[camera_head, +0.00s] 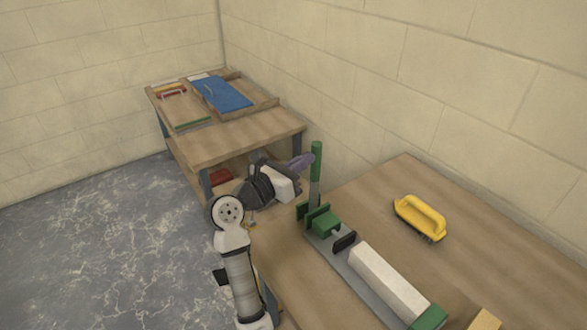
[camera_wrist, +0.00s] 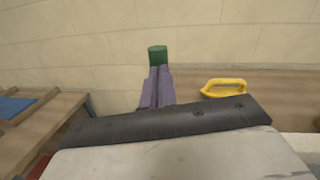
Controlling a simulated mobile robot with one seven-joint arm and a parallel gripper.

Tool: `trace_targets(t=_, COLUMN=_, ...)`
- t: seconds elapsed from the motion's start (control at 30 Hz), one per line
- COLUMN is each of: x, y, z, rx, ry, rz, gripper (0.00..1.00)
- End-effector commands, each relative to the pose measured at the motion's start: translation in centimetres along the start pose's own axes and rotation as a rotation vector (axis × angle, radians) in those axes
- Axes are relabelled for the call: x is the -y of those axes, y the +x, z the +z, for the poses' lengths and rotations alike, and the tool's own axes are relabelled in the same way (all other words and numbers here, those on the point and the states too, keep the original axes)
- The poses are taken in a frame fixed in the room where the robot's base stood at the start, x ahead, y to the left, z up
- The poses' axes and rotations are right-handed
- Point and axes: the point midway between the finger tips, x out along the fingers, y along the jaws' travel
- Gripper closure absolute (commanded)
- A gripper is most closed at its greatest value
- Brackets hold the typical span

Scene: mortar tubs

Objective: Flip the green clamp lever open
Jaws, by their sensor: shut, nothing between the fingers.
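The green clamp lever (camera_head: 316,165) stands upright at the far end of a clamp fixture on the near workbench. Its green base block (camera_head: 323,222) and a black pad (camera_head: 344,241) sit at its foot, beside a long white bar (camera_head: 385,278) lying along the fixture. My gripper (camera_head: 304,162) has its purple fingers shut and empty, with the tips at the upper part of the lever. In the wrist view the lever's green top (camera_wrist: 158,54) shows just beyond the fingertips (camera_wrist: 157,72). Whether they touch it I cannot tell.
A yellow-handled brush (camera_head: 421,217) lies on the bench to the right of the fixture, near the wall. A second table (camera_head: 240,138) at the back left holds wooden trays and a blue sheet (camera_head: 220,94). The bench top between brush and fixture is clear.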

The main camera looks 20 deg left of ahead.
Motion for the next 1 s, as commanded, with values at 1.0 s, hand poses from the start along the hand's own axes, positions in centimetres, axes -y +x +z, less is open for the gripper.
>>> trace_targets(t=1.0, x=0.3, y=1.6, z=0.5, rx=0.002, ry=0.004, rz=-0.012, gripper=1.00)
